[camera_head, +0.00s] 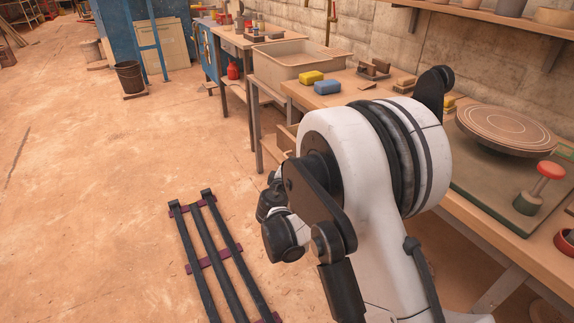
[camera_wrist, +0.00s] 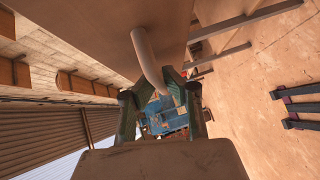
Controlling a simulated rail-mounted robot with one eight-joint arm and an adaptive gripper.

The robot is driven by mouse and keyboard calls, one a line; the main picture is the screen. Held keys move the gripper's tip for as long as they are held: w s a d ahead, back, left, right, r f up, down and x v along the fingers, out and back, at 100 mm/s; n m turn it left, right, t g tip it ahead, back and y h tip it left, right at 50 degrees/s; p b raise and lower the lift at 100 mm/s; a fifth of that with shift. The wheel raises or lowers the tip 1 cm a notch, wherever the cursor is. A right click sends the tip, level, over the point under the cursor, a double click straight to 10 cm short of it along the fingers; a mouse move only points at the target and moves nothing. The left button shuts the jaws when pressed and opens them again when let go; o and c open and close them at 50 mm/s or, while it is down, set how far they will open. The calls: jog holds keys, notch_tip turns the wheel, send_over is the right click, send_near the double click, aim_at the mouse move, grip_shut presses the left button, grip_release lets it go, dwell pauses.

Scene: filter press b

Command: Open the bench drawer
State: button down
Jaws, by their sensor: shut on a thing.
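The drawer front (camera_wrist: 100,35) is a plain brown panel at the top of the wrist view. Its pale curved bar handle (camera_wrist: 148,58) stands out from it. My gripper (camera_wrist: 158,78) has its two greenish fingers closed around the lower end of this handle. In the head view, a small wooden part of the drawer (camera_head: 286,134) shows under the bench, left of my arm. My arm hides the rest of the drawer, the handle and my gripper there. I cannot tell how far out the drawer stands.
The bench carries a beige basin (camera_head: 298,62), a yellow sponge (camera_head: 311,77), a blue sponge (camera_head: 327,87) and a round turntable (camera_head: 505,128). Dark rails (camera_head: 215,255) lie on the floor at lower left. The floor left of the bench is mostly clear.

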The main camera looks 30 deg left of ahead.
dwell(0.3)
jog(key=c, duration=1.8)
grip_release()
jog(key=v, duration=1.2)
jog(key=shift+d+r, duration=0.1)
